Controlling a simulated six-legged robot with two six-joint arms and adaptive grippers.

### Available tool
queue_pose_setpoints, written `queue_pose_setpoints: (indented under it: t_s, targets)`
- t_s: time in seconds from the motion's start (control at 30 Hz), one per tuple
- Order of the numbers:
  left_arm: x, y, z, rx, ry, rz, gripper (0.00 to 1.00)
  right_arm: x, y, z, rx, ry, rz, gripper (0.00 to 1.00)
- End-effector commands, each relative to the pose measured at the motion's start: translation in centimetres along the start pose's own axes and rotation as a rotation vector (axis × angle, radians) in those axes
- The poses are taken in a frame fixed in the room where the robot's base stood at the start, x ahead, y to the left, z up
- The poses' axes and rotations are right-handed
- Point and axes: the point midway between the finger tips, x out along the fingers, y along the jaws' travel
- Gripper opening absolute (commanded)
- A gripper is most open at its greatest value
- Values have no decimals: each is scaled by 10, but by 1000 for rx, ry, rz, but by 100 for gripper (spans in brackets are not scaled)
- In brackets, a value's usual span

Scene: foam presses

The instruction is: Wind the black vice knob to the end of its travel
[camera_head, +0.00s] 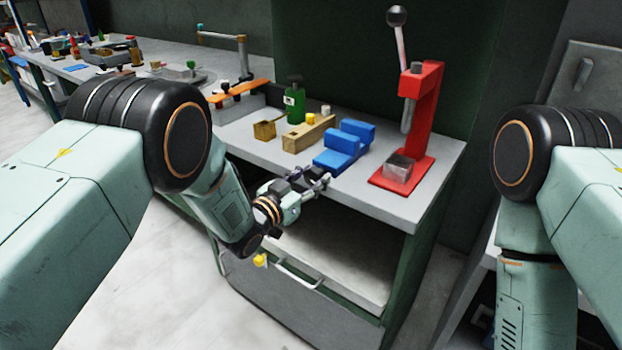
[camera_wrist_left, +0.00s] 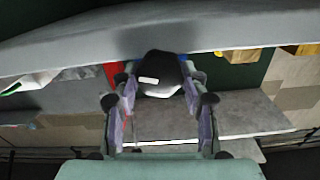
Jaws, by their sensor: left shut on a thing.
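The blue vice (camera_head: 340,152) sits near the front edge of the grey bench top. My left gripper (camera_head: 320,180) is at the bench's front edge, just in front of the vice. In the left wrist view, the black knob (camera_wrist_left: 160,76), with a white mark on its face, sits between the two fingers of my left gripper (camera_wrist_left: 158,92), which is shut on it. In the head view the knob is too small and covered to make out clearly. How far the knob is wound cannot be told. My right arm shows at the right, but its gripper is out of view.
A red press (camera_head: 428,120) with a raised black-balled lever stands right of the vice. A wooden block (camera_head: 308,133), a green bottle (camera_head: 295,103) and a small brass block (camera_head: 264,130) stand left of it. Below is an open shelf (camera_head: 335,268) and a drawer handle (camera_head: 298,276).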

Motion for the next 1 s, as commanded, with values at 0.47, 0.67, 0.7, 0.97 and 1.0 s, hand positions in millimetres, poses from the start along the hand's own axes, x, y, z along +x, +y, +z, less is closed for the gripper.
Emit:
queue_pose_setpoints:
  t_s: [0.47,0.67,0.7,0.97,1.0]
  targets:
    - [0,0,1,9,-2,0,54,0,0,0,0,0,0,32]
    - [0,0,0,9,-1,0,54,0,0,0,0,0,0,32]
    - [-1,0,0,9,-1,0,54,0,0,0,0,0,0,32]
    - [-24,-1,0,8,-3,-2,54,0,0,0,0,0,0,32]
    - [-31,-1,1,7,-4,-2,54,0,0,0,0,0,0,32]
